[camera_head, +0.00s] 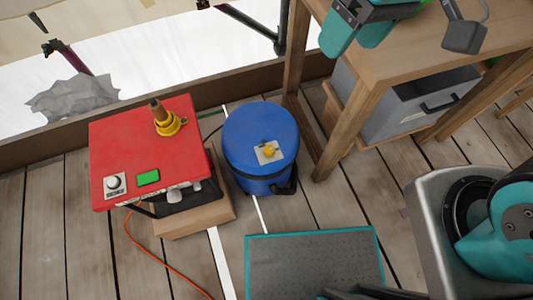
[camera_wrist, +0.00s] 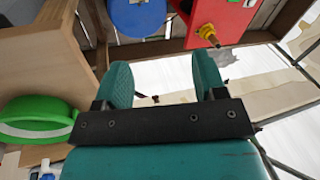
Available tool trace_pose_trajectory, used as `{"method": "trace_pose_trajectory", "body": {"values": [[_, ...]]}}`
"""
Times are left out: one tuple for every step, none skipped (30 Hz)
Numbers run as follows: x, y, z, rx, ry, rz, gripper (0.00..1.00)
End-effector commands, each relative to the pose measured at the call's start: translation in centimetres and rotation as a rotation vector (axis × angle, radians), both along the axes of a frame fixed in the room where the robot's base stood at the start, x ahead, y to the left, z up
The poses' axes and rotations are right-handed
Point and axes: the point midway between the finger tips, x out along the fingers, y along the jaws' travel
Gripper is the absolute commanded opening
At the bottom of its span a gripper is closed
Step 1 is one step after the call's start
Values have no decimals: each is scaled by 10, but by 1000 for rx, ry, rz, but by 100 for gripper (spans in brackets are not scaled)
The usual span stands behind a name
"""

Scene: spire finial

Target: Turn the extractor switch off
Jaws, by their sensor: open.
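A blue drum (camera_head: 262,135) stands on the plank floor, with a yellow knob (camera_head: 269,151) on a pale plate on its lid. Left of it, a red box (camera_head: 140,140) carries a round dial (camera_head: 114,183), a green button (camera_head: 148,177) and a yellow-collared fitting (camera_head: 167,122). No label tells me which is the extractor. My gripper (camera_head: 353,42) is open and empty, at the top of the head view beside the wooden table. In the wrist view, the gripper (camera_wrist: 163,75) has its teal fingers apart; the blue drum (camera_wrist: 138,20) and red box (camera_wrist: 218,22) lie beyond them.
The wooden table (camera_head: 440,40) stands at upper right, over a grey case (camera_head: 410,105). A green rounded object (camera_wrist: 35,118) is at left in the wrist view. A teal-edged grey platform (camera_head: 315,265) lies in front of the drum. An orange cable (camera_head: 145,245) crosses the floor.

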Motion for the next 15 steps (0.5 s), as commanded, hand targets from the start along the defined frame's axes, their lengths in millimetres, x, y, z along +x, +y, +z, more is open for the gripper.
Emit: {"method": "trace_pose_trajectory", "body": {"values": [[13,9,-57,-25,15,-14,64],[20,13,-74,-40,19,-27,64],[29,20,-98,-58,24,-44,64],[36,25,-116,-73,26,-56,64],[43,29,-134,-87,29,-70,64],[51,36,-159,-108,32,-84,64],[57,41,-178,-123,34,-98,64],[62,47,-196,-138,35,-109,64],[69,54,-220,-156,34,-125,64],[74,59,-237,-170,33,-136,64],[78,63,-254,-183,32,-147,64],[83,69,-274,-200,30,-159,64],[87,73,-288,-211,28,-170,64],[89,77,-301,-221,26,-177,64],[93,82,-315,-234,23,-187,64]]}}
